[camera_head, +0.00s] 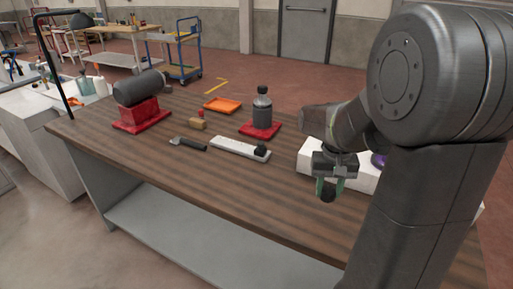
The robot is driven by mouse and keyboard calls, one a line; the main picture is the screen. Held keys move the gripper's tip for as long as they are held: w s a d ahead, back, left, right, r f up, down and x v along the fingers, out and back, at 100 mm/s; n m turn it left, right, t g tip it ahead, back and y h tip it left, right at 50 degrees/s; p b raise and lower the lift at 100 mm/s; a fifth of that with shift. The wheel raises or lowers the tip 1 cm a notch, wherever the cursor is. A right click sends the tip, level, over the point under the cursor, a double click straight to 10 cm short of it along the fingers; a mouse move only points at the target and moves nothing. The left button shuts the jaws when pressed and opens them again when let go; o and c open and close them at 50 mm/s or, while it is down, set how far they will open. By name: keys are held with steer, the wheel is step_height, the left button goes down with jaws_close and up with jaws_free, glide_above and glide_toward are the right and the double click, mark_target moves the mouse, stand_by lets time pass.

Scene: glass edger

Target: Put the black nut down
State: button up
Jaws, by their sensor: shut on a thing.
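My gripper (329,187) points down over the right part of the wooden workbench. Its greenish fingers are shut on a small dark thing, the black nut (327,195), which shows between and just below the fingertips. The nut appears to be above the bench top (270,195), near its front edge; the exact gap cannot be told. The fingers hide part of the nut.
A white box (304,160) stands just behind my gripper, with a purple thing (379,160) by it. A pale strip (232,146) with a small black piece, a bottle (262,108) on a red base and an orange tray (222,105) lie leftward. The front bench middle is clear.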

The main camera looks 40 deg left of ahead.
mark_target(321, 222)
steer(key=shift+s+f, duration=0.1)
steer(key=shift+f, duration=0.2)
step_height(321, 222, down, 9)
steer(key=shift+f, duration=0.2)
steer(key=o, duration=1.1)
step_height(321, 222, up, 12)
steer(key=shift+r, duration=0.1)
